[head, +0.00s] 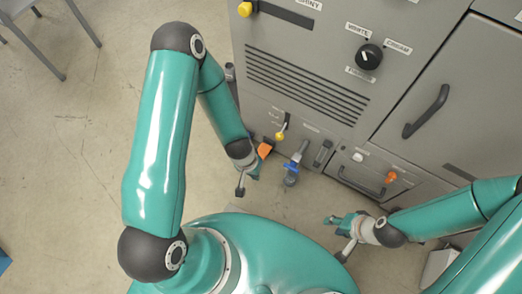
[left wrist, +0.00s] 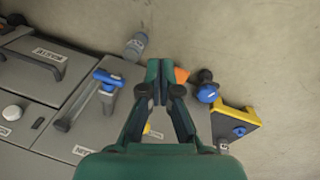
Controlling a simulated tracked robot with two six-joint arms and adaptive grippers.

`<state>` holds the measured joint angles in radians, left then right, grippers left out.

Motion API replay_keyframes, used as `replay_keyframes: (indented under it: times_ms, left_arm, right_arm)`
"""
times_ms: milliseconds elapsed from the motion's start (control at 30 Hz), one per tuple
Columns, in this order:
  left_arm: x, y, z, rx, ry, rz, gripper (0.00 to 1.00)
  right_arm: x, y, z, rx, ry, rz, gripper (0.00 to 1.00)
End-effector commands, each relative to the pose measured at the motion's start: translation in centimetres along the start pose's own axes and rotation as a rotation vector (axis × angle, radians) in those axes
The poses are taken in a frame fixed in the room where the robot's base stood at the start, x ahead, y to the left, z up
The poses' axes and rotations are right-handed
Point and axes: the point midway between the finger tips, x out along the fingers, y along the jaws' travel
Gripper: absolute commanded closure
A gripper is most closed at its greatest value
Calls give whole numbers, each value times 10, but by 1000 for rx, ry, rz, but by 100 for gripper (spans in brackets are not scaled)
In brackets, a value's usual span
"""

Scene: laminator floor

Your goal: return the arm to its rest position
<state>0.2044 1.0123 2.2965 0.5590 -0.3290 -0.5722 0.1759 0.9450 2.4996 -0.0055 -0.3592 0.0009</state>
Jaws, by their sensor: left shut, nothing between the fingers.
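My left arm comes in from the left in the head view and bends down toward the grey machine's lower front. Its gripper (head: 247,180) is over the floor just in front of the machine. In the left wrist view the gripper (left wrist: 160,88) has its fingertips together, with nothing between them. My right gripper (head: 338,232) is low at the right in the head view, in front of the machine and away from the left one. Its fingers are too small to tell whether they are open or shut.
The grey machine (head: 300,45) carries a black knob (head: 369,57), a door handle (head: 426,111), a yellow-tipped lever (head: 281,134) and a blue-collared valve (head: 291,169). An orange part (head: 265,150) is close by my left gripper. A chair (head: 45,30) stands far left; open floor (head: 80,150) lies between.

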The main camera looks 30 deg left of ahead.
Motion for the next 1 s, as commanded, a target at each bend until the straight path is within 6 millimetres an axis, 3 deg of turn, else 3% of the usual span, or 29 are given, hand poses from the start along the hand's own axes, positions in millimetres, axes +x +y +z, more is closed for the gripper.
replay_keyframes:
  times_ms: [767,1000]
  left_arm:
    - [-8,7,3,23,7,18,100]
    - [-23,23,29,125,-11,81,100]
  right_arm:
    - [-1,0,0,0,0,0,60]
    - [-1,0,0,0,0,0,60]
